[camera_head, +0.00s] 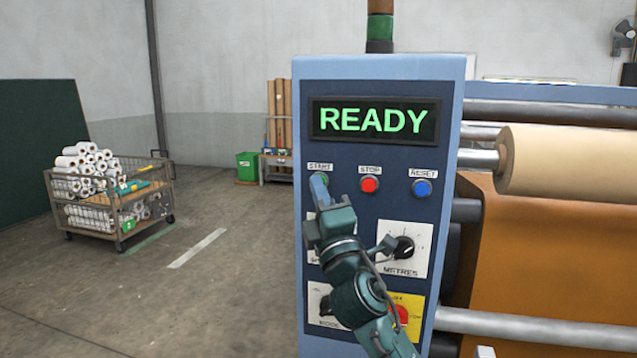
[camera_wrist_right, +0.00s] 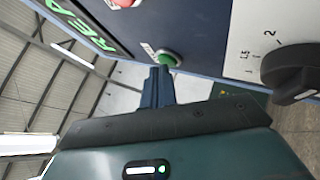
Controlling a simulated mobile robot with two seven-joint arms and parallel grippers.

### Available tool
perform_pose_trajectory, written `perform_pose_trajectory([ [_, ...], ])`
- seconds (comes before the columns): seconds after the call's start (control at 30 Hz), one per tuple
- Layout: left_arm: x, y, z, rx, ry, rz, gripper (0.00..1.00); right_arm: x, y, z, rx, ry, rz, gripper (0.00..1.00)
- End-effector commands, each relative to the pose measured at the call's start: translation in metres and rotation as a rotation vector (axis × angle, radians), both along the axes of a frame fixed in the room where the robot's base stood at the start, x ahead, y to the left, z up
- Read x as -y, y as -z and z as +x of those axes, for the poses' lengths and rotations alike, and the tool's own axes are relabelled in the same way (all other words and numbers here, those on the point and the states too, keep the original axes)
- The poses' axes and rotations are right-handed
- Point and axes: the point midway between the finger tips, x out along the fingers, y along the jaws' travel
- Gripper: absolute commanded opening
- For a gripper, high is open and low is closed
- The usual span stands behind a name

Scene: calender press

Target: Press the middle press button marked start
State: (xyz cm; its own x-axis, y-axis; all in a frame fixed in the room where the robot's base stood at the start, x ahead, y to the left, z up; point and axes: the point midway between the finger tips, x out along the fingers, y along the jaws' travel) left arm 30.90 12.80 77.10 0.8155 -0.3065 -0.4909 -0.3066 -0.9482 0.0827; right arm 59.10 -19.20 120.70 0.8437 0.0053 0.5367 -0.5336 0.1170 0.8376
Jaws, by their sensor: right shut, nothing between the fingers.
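The START label (camera_head: 320,166) is at the left of a row of three buttons on the dark blue panel; the middle button of that row is the red STOP button (camera_head: 369,184). The green START button (camera_wrist_right: 168,57) shows in the right wrist view, but my gripper hides it in the head view. My right gripper (camera_head: 319,184) is shut and empty, with its fingertips right at the START button. In the right wrist view its fingertips (camera_wrist_right: 158,72) lie just below the green button; I cannot tell whether they touch it. My left gripper is not in view.
The display (camera_head: 373,120) reads READY in green. A blue RESET button (camera_head: 422,187) is right of STOP. Below are a black METRES knob (camera_head: 403,248) and a red switch (camera_head: 397,315) on yellow. Press rollers (camera_head: 570,161) stand at right; a wire cart (camera_head: 108,197) stands at left.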

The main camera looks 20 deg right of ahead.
Motion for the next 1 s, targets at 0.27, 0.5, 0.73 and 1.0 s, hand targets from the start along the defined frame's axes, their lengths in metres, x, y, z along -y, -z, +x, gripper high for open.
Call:
perform_pose_trajectory([
  [0.27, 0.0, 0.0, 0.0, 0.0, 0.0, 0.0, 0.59, 0.002, 0.0, 0.002, -0.001, 0.001, 0.001, 0.0],
  [0.5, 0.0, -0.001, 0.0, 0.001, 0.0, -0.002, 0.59, 0.0, 0.0, 0.0, -0.001, 0.001, 0.001, 0.0],
  [0.73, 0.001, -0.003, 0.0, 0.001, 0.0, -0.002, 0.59, -0.006, 0.0, -0.009, -0.002, 0.001, 0.001, 0.0],
  [1.0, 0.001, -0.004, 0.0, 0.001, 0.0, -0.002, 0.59, -0.008, 0.0, -0.012, 0.0, 0.001, 0.001, 0.0],
])
